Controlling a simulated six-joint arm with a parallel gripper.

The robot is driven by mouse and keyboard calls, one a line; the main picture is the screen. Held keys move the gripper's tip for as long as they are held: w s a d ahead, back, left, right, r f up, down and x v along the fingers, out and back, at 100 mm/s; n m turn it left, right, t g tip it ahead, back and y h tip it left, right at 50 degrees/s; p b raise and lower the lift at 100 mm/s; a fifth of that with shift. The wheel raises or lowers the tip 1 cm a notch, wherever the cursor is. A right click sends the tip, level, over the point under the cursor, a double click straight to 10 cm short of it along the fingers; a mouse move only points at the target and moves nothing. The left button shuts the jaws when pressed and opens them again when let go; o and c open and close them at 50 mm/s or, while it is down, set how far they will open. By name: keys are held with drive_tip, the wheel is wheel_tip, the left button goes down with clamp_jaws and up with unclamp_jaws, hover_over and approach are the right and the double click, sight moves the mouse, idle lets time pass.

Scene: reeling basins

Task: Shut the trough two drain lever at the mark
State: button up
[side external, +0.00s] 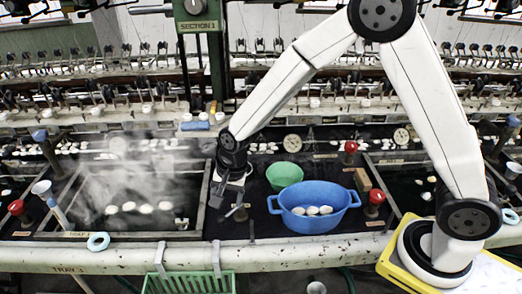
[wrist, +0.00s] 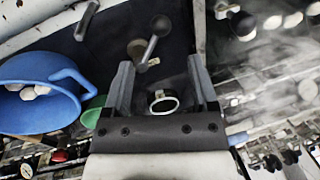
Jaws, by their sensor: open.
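A metal lever (wrist: 152,46) with a rounded grey knob shows in the wrist view, just beyond my fingertips and between their lines. I take it for the drain lever; the side view shows it small and dark (side external: 238,211) on the dark panel left of the blue basin. My gripper (wrist: 160,72) is open and empty, its two fingers spread toward the lever, with no contact visible. In the side view my gripper (side external: 216,197) hangs just left of the lever, over the divider beside the steaming trough. I cannot make out the mark or any trough two label.
A blue basin (side external: 318,192) holding several white cocoons stands right of the lever, with a green bowl (side external: 285,171) behind it. A steaming trough (side external: 135,190) lies left. Red knobs (side external: 376,197) stand nearby. A green crate (side external: 188,283) hangs below the front rail.

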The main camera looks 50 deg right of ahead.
sight(222, 217)
drive_tip(key=shift+f, duration=0.2)
drive_tip(key=shift+w+a+f, duration=0.15)
drive_tip(key=shift+w+f, duration=0.05)
drive_tip(key=shift+f, duration=1.05)
drive_tip(key=shift+w+a+f, duration=0.2)
drive_tip(key=shift+w+f, duration=0.05)
drive_tip(key=shift+f, duration=0.95)
drive_tip(key=shift+w+a+f, duration=0.15)
drive_tip(key=shift+w+f, duration=0.05)
drive_tip(key=shift+f, duration=1.05)
clamp_jaws()
